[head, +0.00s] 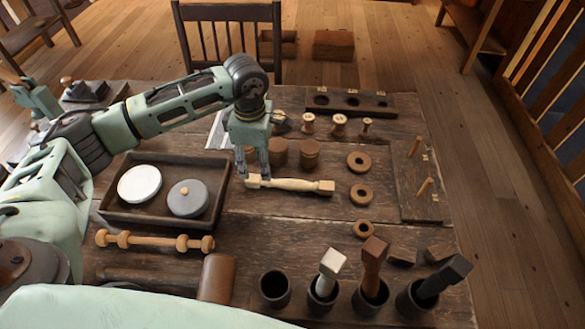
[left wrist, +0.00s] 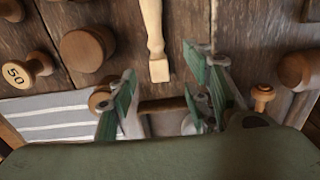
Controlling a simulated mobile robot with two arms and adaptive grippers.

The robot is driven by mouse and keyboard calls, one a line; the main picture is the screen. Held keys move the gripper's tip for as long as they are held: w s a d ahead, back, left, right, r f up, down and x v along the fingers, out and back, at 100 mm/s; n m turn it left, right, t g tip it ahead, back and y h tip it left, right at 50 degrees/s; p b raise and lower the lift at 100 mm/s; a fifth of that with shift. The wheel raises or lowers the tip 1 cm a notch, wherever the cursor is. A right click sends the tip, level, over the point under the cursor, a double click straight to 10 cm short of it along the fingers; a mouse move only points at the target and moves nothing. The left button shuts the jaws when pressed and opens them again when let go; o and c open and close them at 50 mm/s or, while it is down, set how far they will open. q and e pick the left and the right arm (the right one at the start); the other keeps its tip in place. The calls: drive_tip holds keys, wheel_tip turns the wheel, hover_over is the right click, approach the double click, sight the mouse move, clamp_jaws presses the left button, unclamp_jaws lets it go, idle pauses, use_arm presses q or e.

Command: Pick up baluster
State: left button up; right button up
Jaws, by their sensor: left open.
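The baluster (head: 298,185) is a pale turned wooden piece with squared ends, lying flat across the table. In the left wrist view the baluster (left wrist: 154,30) comes down from the top edge, its square end near the gap between my fingers. My left gripper (head: 255,171) points down over the baluster's left end in the head view. The head view does not make clear whether a finger touches the baluster. My right gripper is not in view.
A dark tray (head: 128,212) with a white and a grey disc stands left of the baluster. Dark round wooden pieces (head: 310,154) sit behind it, and wooden rings (head: 358,162) to its right. A turned rod (head: 155,242) and several cups (head: 275,290) are nearer.

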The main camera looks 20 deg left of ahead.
sight(260, 179)
use_arm(q)
drive_tip(key=f, duration=0.2)
drive_tip(key=f+p, duration=0.1)
drive_tip(key=shift+s+a+f, duration=0.1)
drive_tip(key=shift+s+f, duration=0.15)
drive_tip(key=f, duration=0.4)
drive_tip(key=shift+w+a+p, duration=0.1)
drive_tip(key=shift+w+p, duration=0.25)
drive_tip(key=shift+p, duration=0.05)
drive_tip(key=c, duration=0.7)
clamp_jaws()
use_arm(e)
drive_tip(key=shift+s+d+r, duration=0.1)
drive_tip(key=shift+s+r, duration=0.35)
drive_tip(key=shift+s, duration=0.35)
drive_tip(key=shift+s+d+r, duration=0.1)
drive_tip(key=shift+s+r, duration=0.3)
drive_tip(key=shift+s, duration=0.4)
